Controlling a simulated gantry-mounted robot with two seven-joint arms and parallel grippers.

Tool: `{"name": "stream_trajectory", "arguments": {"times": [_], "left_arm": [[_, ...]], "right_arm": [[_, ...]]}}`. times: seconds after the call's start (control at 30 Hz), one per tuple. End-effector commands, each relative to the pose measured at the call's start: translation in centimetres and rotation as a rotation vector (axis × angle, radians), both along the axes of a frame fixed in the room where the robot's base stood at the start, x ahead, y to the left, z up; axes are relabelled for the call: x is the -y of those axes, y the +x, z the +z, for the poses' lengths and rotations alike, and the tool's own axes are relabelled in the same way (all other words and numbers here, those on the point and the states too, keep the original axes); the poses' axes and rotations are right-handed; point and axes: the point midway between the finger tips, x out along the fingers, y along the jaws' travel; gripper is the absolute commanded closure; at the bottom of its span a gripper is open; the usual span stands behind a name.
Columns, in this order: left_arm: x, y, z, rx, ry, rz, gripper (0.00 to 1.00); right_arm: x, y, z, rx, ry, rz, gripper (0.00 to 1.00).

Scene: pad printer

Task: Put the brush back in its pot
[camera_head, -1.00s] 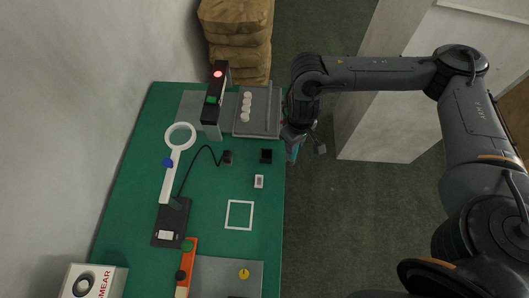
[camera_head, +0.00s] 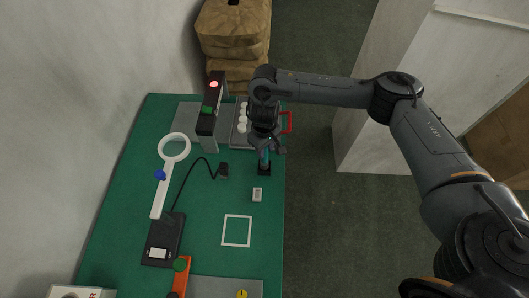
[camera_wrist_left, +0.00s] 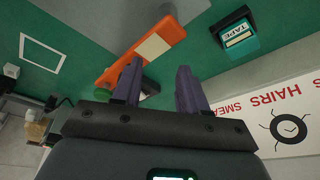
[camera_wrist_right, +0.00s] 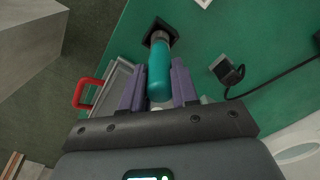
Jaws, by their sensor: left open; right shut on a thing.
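The brush has a teal handle (camera_wrist_right: 159,75) and is held in my right gripper (camera_wrist_right: 157,88), which is shut on it. In the right wrist view its metal collar end points at the square black pot (camera_wrist_right: 158,31). The brush's lower end is at the pot's opening; how deep it sits I cannot tell. In the head view the brush (camera_head: 264,157) stands roughly upright over the pot (camera_head: 264,170), with the gripper (camera_head: 266,147) above. My left gripper (camera_wrist_left: 158,84) is open and empty over the table's near end; it is out of the head view.
A grey tray (camera_head: 239,137) with white discs and a red handle (camera_head: 288,122) lies behind the pot. A small white block (camera_head: 257,195) sits in front of it. A magnifier (camera_head: 160,195), a black device (camera_head: 163,240) and a white square outline (camera_head: 237,230) are on the green table.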

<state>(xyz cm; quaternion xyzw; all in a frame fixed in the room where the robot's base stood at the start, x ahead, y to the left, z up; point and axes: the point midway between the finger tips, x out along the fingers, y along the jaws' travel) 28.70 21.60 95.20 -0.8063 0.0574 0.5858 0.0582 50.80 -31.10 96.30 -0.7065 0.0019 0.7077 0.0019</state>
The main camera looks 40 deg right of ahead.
Motion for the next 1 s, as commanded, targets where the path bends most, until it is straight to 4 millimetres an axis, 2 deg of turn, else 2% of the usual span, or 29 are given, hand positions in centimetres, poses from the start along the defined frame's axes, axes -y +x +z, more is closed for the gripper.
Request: {"name": "stream_trajectory", "arguments": {"times": [0.03,0.17,0.57,0.6,0.73,0.77,1.0], "left_arm": [[0.0,0.0,-0.8,0.0,0.0,-0.001,0.57],[-0.1,0.0,-1.4,-0.002,0.003,-0.002,0.57],[-0.3,-0.1,-1.2,-0.002,0.014,-0.009,0.57],[-0.3,-0.1,-1.2,-0.001,0.014,-0.009,0.57],[-0.3,0.0,-1.2,-0.001,0.014,-0.009,0.57],[-0.3,0.0,-1.2,-0.001,0.014,-0.008,0.57],[-0.1,0.0,-1.2,-0.001,0.006,-0.003,0.57]], "right_arm": [[0.0,-0.1,-1.3,-0.003,0.0,-0.001,1.0],[0.0,-0.1,-2.5,-0.002,0.0,-0.002,1.0],[0.0,0.0,-2.6,-0.001,0.0,-0.001,1.0],[0.0,0.0,-2.7,-0.001,0.0,-0.001,0.69],[0.0,0.0,-2.7,0.0,0.0,-0.001,0.49],[0.0,0.0,-2.7,0.0,0.0,-0.001,0.45],[0.0,0.0,-2.7,0.0,0.0,-0.001,0.45]]}}
